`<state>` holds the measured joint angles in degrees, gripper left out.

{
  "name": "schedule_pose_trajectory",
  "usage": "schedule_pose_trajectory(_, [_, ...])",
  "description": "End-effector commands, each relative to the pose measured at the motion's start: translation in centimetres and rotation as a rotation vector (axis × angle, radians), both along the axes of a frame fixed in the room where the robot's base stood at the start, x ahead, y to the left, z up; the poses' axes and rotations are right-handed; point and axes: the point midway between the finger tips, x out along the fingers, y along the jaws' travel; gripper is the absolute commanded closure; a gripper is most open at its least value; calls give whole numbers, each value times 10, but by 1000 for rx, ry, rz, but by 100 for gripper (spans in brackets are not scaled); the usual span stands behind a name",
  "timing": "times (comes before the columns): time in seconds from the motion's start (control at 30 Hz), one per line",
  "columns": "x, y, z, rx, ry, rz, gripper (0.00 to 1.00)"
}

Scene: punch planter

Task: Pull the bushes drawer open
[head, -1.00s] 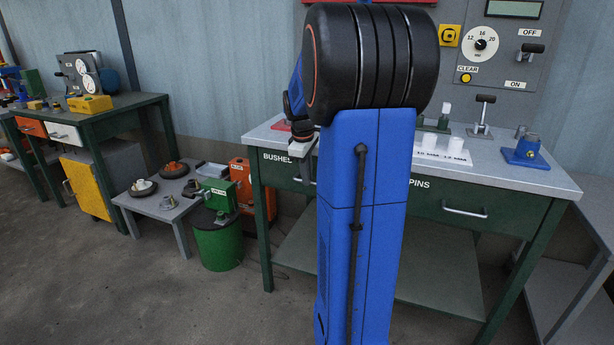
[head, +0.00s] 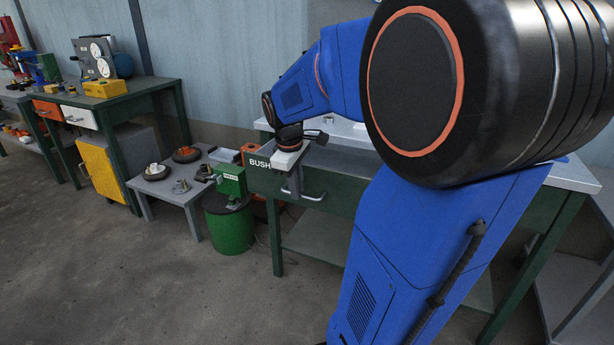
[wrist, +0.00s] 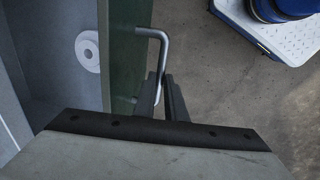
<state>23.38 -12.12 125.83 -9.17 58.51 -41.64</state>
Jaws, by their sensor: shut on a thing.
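The bushes drawer (head: 345,163) is in the green workbench in the head view, its label partly covered by my arm. In the wrist view the drawer's green front (wrist: 128,55) runs down the middle, and the open grey interior (wrist: 50,60) shows to its left. A white ring-shaped bush (wrist: 88,52) lies inside. The drawer stands partly out; how far is unclear. My gripper (wrist: 163,88) is shut on the metal drawer handle (wrist: 163,48), with its dark fingers either side of the bar. In the head view my gripper (head: 291,182) is at the drawer front beside the handle (head: 313,196).
A green bin (head: 229,228) and a low grey table (head: 170,187) with round parts stand left of the workbench. A second bench (head: 135,98) with a yellow cabinet is further left. Bare floor (head: 200,300) lies in front.

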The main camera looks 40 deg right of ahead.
Motion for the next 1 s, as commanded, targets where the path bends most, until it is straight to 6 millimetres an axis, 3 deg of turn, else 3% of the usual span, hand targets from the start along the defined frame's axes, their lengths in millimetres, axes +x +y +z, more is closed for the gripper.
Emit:
schedule_pose_trajectory(0.2, [-15,39,1,0,-3,4,100])
schedule_pose_trajectory(0.4, [-24,59,1,0,-3,3,100])
schedule_pose_trajectory(1.0, [-28,70,1,-1,-4,0,100])
